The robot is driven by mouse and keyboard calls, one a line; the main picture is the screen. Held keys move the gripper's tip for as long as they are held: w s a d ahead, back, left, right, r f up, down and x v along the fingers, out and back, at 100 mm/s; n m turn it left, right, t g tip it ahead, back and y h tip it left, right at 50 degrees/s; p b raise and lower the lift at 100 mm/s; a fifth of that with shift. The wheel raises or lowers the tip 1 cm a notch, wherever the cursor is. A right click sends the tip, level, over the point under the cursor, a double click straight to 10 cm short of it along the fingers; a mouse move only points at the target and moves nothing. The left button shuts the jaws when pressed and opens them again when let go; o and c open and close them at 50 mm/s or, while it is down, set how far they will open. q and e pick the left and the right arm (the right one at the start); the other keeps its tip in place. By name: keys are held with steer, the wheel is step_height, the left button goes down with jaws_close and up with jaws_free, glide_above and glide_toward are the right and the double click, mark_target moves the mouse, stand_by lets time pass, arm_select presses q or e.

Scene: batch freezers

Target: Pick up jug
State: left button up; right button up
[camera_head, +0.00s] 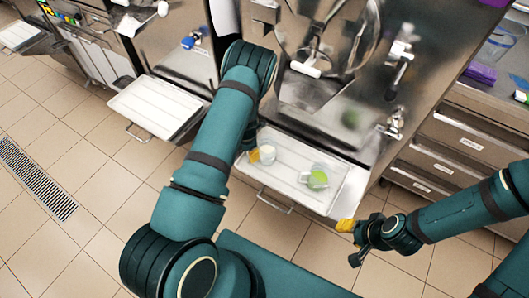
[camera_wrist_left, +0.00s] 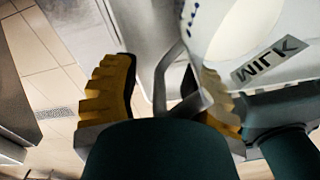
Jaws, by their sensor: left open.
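The white jug (camera_wrist_left: 240,30), marked MILK in dark letters, fills the upper right of the left wrist view. In the head view a small pale round item (camera_head: 268,154), which looks like the jug, stands on a white tray (camera_head: 335,200). My left gripper (camera_wrist_left: 165,95) is open beside the jug. A grey bent bar, seemingly the jug's handle (camera_wrist_left: 162,75), lies between its yellow fingers; I cannot tell whether they touch it. In the head view my left gripper (camera_head: 252,156) is mostly hidden by its arm. My right gripper (camera_head: 350,243) is open and empty, right of the tray.
A container with a green top (camera_head: 317,178) stands on the same tray, right of the jug. The steel freezer (camera_head: 320,105) rises behind the tray. Another white tray (camera_head: 158,106) at left is empty. Drawers (camera_head: 455,140) stand at right. The tiled floor in front is clear.

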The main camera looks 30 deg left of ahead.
arm_select(q)
jaws_close()
steer(key=shift+r, duration=0.2)
steer(key=shift+r+p, duration=0.85)
steer(key=shift+r, duration=4)
